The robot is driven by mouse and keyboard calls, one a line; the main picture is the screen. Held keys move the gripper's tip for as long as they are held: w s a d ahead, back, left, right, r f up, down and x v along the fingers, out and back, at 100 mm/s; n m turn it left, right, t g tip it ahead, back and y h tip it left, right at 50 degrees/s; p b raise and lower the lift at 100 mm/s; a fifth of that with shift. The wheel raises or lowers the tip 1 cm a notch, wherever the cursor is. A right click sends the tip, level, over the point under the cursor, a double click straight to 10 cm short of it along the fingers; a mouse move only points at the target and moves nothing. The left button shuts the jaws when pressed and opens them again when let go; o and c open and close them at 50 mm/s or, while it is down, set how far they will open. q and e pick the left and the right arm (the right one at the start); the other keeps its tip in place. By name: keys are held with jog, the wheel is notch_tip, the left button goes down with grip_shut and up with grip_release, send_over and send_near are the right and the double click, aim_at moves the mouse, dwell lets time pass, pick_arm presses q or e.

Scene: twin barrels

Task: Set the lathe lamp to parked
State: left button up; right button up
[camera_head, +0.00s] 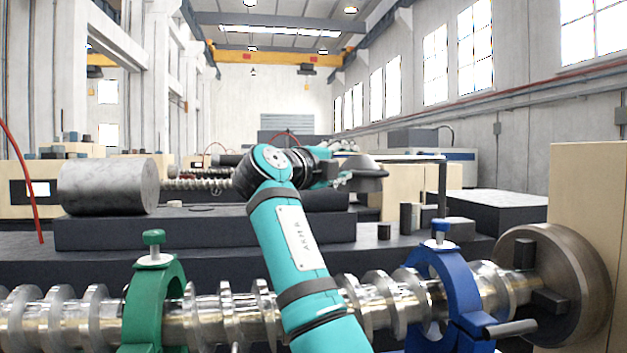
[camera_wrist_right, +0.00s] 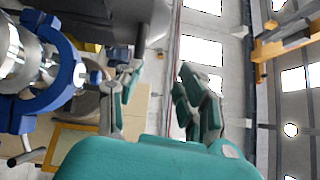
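The lathe lamp (camera_head: 366,172) has a dark, round, flattish head at the middle of the head view. A thin dark arm runs right from it to an upright post (camera_head: 443,190). My right gripper (camera_head: 340,178) is at the left side of the lamp head, partly overlapping it; contact cannot be told. In the right wrist view its two fingers (camera_wrist_right: 160,100) stand apart with nothing held between them. A dark grey rounded body (camera_wrist_right: 125,18), probably the lamp head, shows beyond the fingers at the top. My left gripper is not in view.
The chuck (camera_head: 585,290) is at the right. A metal cylinder (camera_head: 110,187) lies at the left. Open air surrounds the lamp above.

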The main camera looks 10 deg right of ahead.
jog(key=b+v, duration=0.3)
jog(key=v, duration=0.6)
jog(key=shift+s+f+b, duration=0.3)
jog(key=shift+f+b, duration=0.05)
jog(key=shift+f, duration=0.1)
dwell(0.4)
dwell(0.5)
